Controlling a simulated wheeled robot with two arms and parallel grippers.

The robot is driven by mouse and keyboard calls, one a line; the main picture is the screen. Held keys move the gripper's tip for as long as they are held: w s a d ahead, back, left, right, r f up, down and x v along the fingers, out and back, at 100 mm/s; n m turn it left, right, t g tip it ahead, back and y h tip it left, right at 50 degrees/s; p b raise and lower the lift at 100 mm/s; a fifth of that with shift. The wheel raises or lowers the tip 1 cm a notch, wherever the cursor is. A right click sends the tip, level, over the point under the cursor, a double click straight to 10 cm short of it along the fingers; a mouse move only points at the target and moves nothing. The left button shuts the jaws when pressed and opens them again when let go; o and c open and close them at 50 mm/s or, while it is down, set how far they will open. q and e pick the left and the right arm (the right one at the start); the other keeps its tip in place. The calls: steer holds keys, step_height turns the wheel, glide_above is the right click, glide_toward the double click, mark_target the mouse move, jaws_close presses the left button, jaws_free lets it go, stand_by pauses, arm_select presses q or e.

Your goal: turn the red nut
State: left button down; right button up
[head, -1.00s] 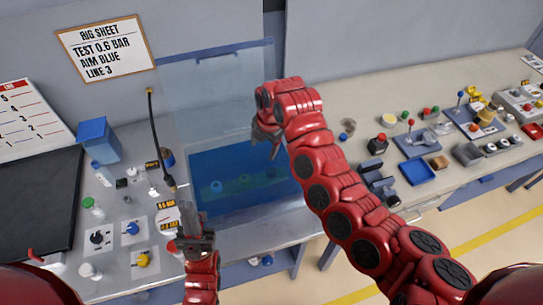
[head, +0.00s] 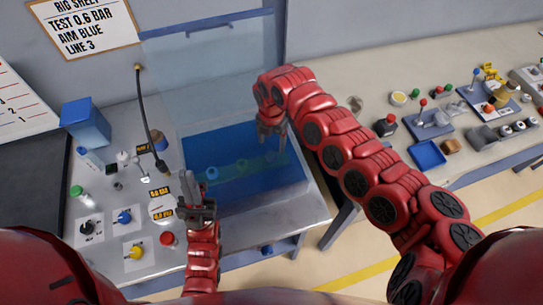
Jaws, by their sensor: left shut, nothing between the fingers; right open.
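The blue water tank (head: 250,192) holds a submerged bar with several round fittings (head: 242,166). Their colours are tinted by the water, and I cannot pick out a red nut among them. A red round knob (head: 167,238) sits on the left panel, just left of my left gripper; I cannot tell whether it is the nut. My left gripper (head: 187,177) is shut and empty, pointing away from me at the tank's left front edge. My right gripper (head: 272,146) is open and empty, pointing down over the rear right part of the tank.
A clear upright panel (head: 215,70) stands behind the tank. The left panel carries a blue knob (head: 124,216), a yellow knob (head: 137,252), a black dial (head: 90,228) and a gauge (head: 162,210). A black hose (head: 146,115) rises there. A blue tray (head: 428,154) lies on the right bench.

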mark_target(272, 155)
step_height(272, 155, down, 5)
steer(key=shift+s+a+f+p, duration=0.1)
steer(key=shift+s+f+p, duration=0.05)
steer(key=shift+p, duration=0.9)
steer(key=shift+f, duration=0.5)
jaws_close()
